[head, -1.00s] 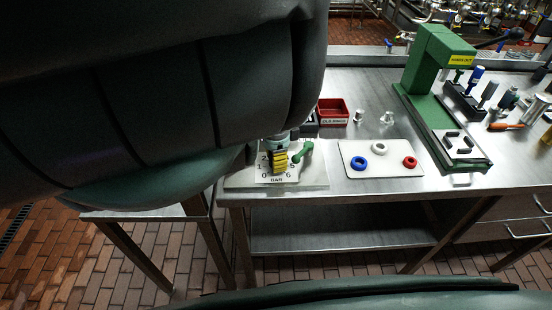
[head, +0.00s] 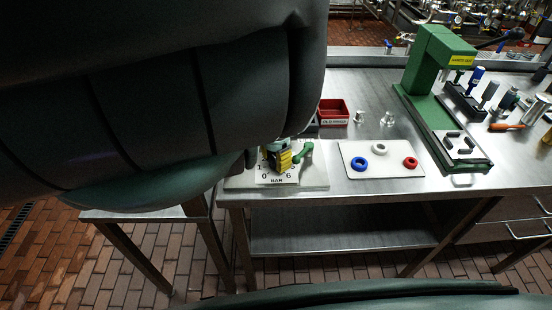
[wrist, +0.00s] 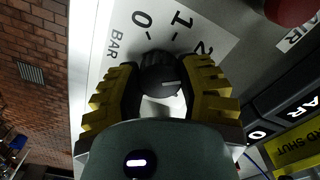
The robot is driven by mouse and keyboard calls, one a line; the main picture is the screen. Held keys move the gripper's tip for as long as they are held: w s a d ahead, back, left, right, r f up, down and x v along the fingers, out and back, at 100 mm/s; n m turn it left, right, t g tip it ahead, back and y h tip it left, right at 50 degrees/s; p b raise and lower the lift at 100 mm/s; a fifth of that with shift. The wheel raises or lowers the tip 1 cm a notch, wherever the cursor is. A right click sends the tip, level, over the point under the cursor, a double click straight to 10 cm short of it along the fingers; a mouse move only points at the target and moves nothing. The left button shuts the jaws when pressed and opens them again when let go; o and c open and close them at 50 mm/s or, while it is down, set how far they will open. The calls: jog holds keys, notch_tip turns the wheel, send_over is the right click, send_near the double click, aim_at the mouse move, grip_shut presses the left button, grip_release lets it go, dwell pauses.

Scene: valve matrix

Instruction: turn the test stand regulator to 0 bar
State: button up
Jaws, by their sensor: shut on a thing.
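The regulator's black knob (wrist: 158,66) stands in front of a white dial card (wrist: 207,28) marked 0, 1, 2 and BAR in the wrist view. A short pale mark on the knob lies roughly level in that view, and which number it points to is hard to tell. My gripper (wrist: 162,78) has yellow fingers on both sides of the knob, shut on it. In the head view my gripper (head: 279,160) is over the dial card (head: 274,178), where 0, 6 and BAR show. The knob is hidden there by my fingers.
A white plate (head: 382,168) with blue, white and red rings lies further right. A red bin (head: 333,112) stands behind, and a green press (head: 428,75) is at the right. A red round part (wrist: 291,10) is near the wrist view's corner.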

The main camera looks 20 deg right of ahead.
aim_at(275, 158)
jog(key=o, duration=1.2)
notch_tip(275, 158, up, 5)
jog(key=shift+w+a+r, duration=0.1)
jog(key=shift+r, duration=1.1)
jog(key=shift+c, duration=0.3)
